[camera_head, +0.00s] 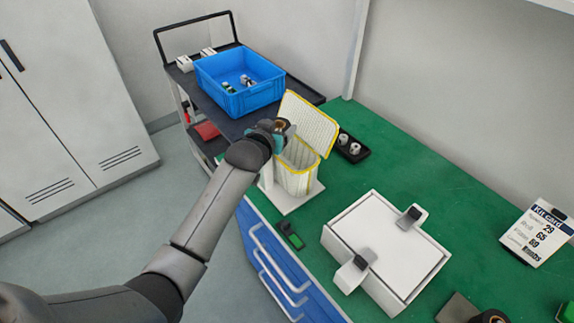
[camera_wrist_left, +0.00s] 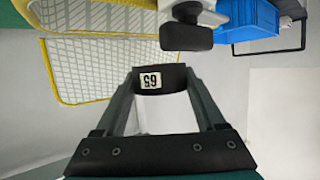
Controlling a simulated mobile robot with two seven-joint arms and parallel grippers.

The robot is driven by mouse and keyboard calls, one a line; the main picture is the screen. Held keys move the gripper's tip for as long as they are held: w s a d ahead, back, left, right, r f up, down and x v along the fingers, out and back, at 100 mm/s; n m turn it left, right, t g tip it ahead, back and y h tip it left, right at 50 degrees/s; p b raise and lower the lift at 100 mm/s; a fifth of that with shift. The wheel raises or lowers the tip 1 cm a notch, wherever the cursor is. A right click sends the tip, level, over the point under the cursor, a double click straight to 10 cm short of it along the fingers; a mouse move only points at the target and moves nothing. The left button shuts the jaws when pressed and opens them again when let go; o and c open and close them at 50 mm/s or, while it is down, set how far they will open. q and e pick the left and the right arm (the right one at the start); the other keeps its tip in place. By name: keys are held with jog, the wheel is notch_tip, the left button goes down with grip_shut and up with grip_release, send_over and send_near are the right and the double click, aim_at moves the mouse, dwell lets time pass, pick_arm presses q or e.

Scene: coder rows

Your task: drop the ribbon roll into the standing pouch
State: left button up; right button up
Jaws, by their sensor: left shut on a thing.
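My left gripper (camera_head: 282,129) is shut on the ribbon roll (camera_head: 283,124), a dark roll with a brownish core. In the left wrist view the roll (camera_wrist_left: 150,80) shows as a black band with a white "65" label between the fingers. The standing pouch (camera_head: 297,181) is white with a grid pattern and yellow edges. It stands on a white base (camera_head: 290,203) with its flap raised at the back. The gripper and roll are at the pouch's upper left, near its mouth. The pouch (camera_wrist_left: 100,65) also shows in the left wrist view. My right gripper is out of view.
A blue crate (camera_head: 243,98) with small items stands on a dark cart (camera_head: 215,121) behind left. A black holder (camera_head: 349,148) sits beside the pouch. A white box (camera_head: 378,245) with clips and a sign (camera_head: 539,233) are on the green table (camera_head: 420,180).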

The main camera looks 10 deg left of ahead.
pick_arm(q)
jog(key=o, duration=1.3)
jog(key=shift+o, duration=0.2)
jog(key=shift+s+r, duration=0.2)
jog(key=shift+s, duration=0.3)
jog(key=p+v, duration=0.2)
jog(key=v, duration=1.2)
jog(key=shift+s+a, duration=0.1)
jog(key=shift+s, duration=0.05)
